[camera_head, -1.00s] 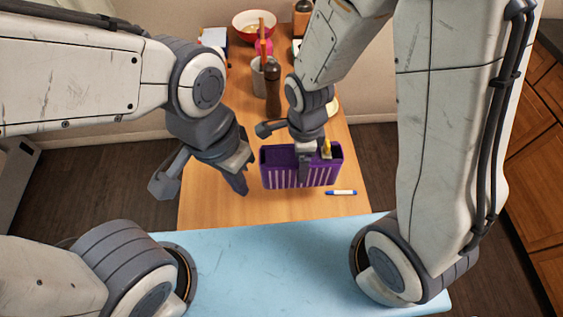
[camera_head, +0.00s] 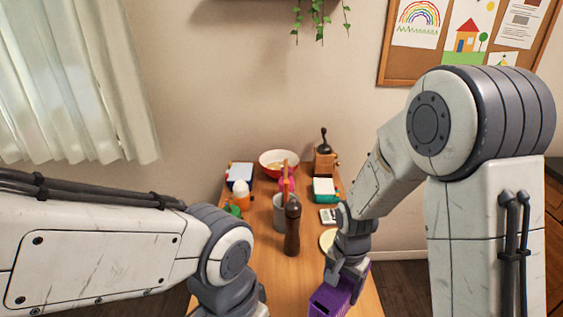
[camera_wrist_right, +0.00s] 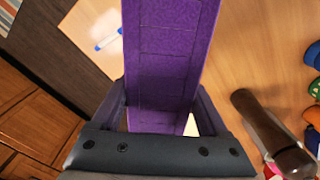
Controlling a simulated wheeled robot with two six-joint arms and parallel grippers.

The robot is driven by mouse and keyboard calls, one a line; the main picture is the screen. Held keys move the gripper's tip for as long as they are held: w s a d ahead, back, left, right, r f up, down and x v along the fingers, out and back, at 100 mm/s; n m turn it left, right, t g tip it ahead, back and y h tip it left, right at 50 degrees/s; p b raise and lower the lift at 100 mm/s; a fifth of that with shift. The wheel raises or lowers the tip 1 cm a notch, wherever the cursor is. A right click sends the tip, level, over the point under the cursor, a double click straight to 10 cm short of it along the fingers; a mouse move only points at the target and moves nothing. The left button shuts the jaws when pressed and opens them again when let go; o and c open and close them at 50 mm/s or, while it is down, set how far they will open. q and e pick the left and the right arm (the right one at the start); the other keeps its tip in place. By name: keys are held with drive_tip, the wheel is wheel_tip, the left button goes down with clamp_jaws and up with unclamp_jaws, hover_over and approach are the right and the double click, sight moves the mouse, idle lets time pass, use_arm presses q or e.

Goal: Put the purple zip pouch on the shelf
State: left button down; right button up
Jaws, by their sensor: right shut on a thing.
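The purple zip pouch (camera_head: 335,301) is at the bottom of the head view, partly cut off by the frame edge. My right gripper (camera_head: 347,270) is shut on it from above. In the right wrist view the pouch (camera_wrist_right: 170,50) extends upward from between the two fingers of the right gripper (camera_wrist_right: 160,112), with tabletop behind it. How high it is held I cannot tell. My left arm comes in from the left, but its gripper is below the frame. The shelf is not clearly seen; only a dark edge (camera_head: 272,1) shows at the top of the head view.
The wooden table (camera_head: 262,275) holds a brown pepper mill (camera_head: 292,232), a grey utensil holder (camera_head: 279,213), a red bowl (camera_head: 279,161) and a coffee grinder (camera_head: 325,158). A pen (camera_wrist_right: 107,40) lies on the table. A plant (camera_head: 318,15) hangs above. The middle wall is bare.

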sight(339, 293)
drive_tip(key=w+d+f+n, duration=0.1)
drive_tip(key=n, duration=0.1)
drive_tip(key=w+d+f+n, duration=0.1)
drive_tip(key=n, duration=0.1)
drive_tip(key=w+d+n, duration=0.1)
drive_tip(key=w+n, duration=0.1)
drive_tip(key=shift+w+d+f+b, duration=0.1)
drive_tip(key=shift+d+f+b, duration=0.2)
drive_tip(key=shift+f+b, duration=0.1)
drive_tip(key=shift+w+d+f+n, duration=0.3)
drive_tip(key=shift+w+d+n, duration=0.25)
drive_tip(key=shift+n, duration=0.65)
